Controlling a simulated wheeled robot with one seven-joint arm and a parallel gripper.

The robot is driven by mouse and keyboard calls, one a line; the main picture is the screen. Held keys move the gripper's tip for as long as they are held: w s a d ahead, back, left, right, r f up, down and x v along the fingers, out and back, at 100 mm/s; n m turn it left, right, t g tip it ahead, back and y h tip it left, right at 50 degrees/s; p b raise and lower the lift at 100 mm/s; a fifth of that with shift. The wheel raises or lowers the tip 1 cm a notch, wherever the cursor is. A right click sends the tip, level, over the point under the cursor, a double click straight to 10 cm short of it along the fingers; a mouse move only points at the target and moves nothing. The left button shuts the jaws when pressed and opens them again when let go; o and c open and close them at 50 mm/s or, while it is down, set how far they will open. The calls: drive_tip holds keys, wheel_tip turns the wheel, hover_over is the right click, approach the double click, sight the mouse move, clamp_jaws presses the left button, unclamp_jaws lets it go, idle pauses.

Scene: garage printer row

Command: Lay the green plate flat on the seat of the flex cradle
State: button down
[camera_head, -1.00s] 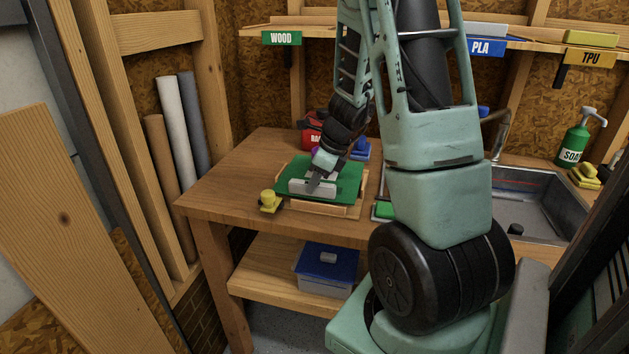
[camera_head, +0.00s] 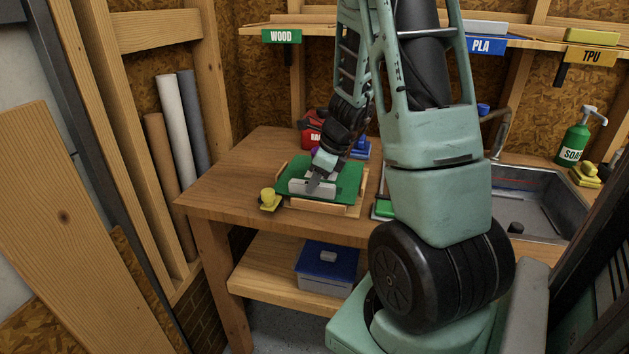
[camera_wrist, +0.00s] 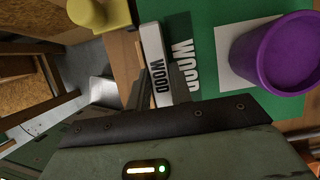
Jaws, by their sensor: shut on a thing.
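The green plate (camera_head: 347,178) is over the wooden flex cradle (camera_head: 322,209) near the bench's left front and looks about level. I cannot tell whether it touches the seat, which it hides. My gripper (camera_head: 315,183) is shut on the plate's pale grip block, marked WOOD in the wrist view (camera_wrist: 155,62). The plate also fills the upper right of the wrist view (camera_wrist: 215,18). A purple round thing (camera_wrist: 275,55) shows there over a white square on the plate. Cradle rails show at the plate's left and right sides.
A yellow knob-like object (camera_head: 268,199) stands close to the cradle's left front. A red box (camera_head: 311,130) and a blue item (camera_head: 360,150) are behind. A green-and-white item (camera_head: 382,208) lies to the right. Bare bench top (camera_head: 225,190) is free at left.

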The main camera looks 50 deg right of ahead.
drive_tip(key=shift+f, duration=0.15)
drive_tip(key=c, duration=1.2)
unclamp_jaws()
drive_tip(key=shift+o, duration=0.2)
drive_tip(key=p+v, duration=0.3)
drive_tip(key=v, duration=1.4)
drive_tip(key=shift+s, duration=0.1)
